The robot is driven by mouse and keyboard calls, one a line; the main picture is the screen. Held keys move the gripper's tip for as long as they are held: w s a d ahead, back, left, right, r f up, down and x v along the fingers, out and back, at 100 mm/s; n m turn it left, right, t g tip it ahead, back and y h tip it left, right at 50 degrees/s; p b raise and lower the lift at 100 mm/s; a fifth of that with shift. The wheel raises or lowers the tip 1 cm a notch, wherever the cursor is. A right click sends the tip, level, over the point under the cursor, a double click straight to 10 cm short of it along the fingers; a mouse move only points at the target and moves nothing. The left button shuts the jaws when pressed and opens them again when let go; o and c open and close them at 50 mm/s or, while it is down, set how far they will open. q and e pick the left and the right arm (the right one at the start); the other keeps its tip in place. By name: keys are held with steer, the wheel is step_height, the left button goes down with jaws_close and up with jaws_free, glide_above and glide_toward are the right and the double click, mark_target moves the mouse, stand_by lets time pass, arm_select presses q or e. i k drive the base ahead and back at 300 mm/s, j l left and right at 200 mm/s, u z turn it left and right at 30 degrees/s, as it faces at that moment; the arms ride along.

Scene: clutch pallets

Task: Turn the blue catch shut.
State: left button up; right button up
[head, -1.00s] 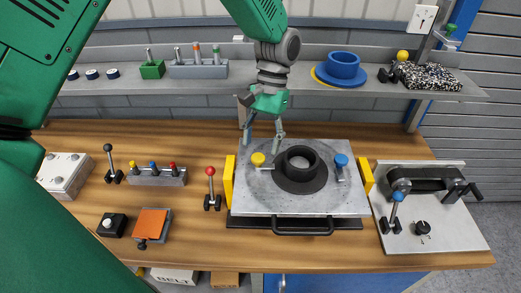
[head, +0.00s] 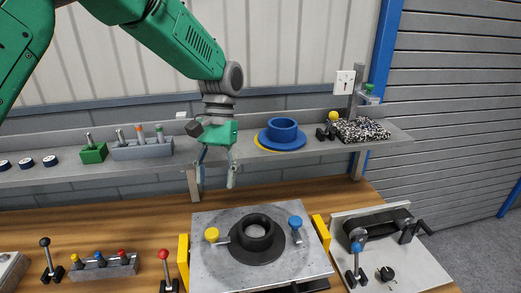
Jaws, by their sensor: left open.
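The blue catch (head: 295,222) is a blue knob on a short metal stem at the right side of a grey metal pallet plate (head: 215,270). A yellow catch (head: 212,234) sits on the plate's left side. Between them a black ring-shaped part (head: 257,235) stands on a dark disc. The blue catch's stem is beside the disc's right edge; I cannot tell whether it is turned over it. My left gripper (head: 216,182) is open and empty, pointing down behind and above the plate, left of the blue catch and apart from it. My right gripper is not in view.
Yellow blocks (head: 322,232) flank the plate. A belt unit (head: 372,231) with a blue-topped lever (head: 357,248) stands to the right. A red-topped lever (head: 164,254) stands left. A shelf (head: 60,178) behind carries a blue flanged part (head: 283,133) and several tools.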

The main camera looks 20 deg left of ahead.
mark_target(295, 223)
steer(key=k, duration=1)
